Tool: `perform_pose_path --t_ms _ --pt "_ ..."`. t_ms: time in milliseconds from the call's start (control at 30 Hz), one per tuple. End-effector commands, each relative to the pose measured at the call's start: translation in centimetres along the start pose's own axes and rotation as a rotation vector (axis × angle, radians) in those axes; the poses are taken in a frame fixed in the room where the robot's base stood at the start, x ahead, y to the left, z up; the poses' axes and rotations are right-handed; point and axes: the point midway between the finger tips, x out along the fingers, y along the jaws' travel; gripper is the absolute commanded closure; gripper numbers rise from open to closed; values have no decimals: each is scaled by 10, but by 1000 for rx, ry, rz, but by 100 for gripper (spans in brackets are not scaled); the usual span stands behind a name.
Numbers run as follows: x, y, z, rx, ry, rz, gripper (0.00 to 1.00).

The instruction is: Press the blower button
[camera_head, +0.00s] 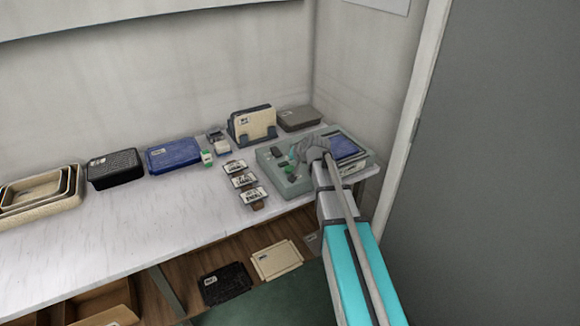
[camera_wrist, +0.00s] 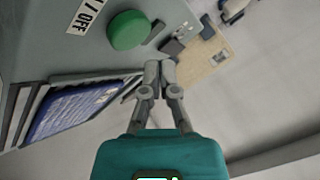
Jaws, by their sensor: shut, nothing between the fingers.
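A grey-green control panel (camera_head: 268,162) sits at the right end of the table, with several small controls on it. In the wrist view, a round green button (camera_wrist: 127,30) stands on the panel (camera_wrist: 45,45) beside a white label (camera_wrist: 86,14) that reads "/ OFF", its start cut off. I cannot read a blower label in either view. My gripper (camera_wrist: 160,66) is shut and empty, its fingertips close to the green button in the picture; I cannot tell the gap. In the head view my gripper (camera_head: 312,150) is over the panel and hides part of it.
Small labelled cards (camera_head: 244,181) lie left of the panel. A beige tray (camera_head: 253,123) stands behind. The table's left front is clear.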

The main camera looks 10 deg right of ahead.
Motion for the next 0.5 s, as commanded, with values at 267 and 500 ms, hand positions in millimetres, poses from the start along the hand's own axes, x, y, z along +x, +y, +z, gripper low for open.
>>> perform_pose_path --t_ms 267,500 --pt "-17 -12 -12 0 0 0 100" --pt "-28 -21 -21 0 0 0 100"
